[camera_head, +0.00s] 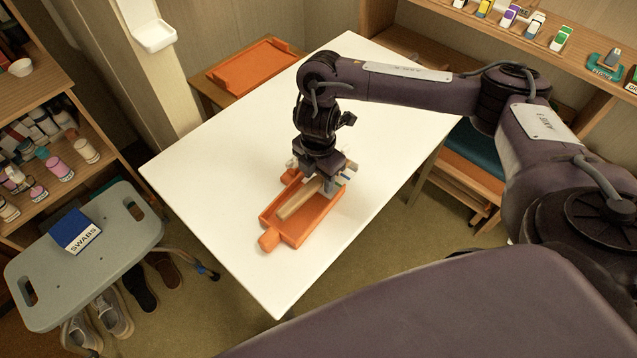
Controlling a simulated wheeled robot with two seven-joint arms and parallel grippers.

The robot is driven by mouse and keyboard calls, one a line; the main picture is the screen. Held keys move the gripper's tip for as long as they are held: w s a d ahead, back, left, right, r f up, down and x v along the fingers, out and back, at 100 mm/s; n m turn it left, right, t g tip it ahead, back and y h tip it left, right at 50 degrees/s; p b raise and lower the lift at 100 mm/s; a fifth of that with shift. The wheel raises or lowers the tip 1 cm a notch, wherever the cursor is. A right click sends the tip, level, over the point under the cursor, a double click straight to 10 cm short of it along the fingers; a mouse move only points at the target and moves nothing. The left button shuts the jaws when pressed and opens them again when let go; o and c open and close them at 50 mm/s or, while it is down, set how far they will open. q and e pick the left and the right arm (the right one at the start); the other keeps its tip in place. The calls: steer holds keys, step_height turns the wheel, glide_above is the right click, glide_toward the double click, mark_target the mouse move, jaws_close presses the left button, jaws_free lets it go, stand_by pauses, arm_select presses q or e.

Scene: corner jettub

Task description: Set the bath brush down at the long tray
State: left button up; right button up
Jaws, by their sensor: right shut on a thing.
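My right gripper (322,180) points down over the white table and is shut on the bath brush. The light wooden part of the bath brush (297,202) shows below the fingers and slants toward the lower left. My left gripper is not in view.
The white table (235,165) is otherwise clear. Another orange tray (252,66) lies on a small wooden table behind. A grey stool (120,225) with a blue swabs box (76,231) stands at left. Shelves with bottles flank both sides.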

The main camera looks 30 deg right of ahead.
mark_target(318, 178)
steer(key=shift+f, duration=1.05)
steer(key=shift+f, duration=0.1)
steer(key=o, duration=0.7)
steer(key=shift+o, duration=0.2)
step_height(318, 178, up, 12)
steer(key=p, duration=0.4)
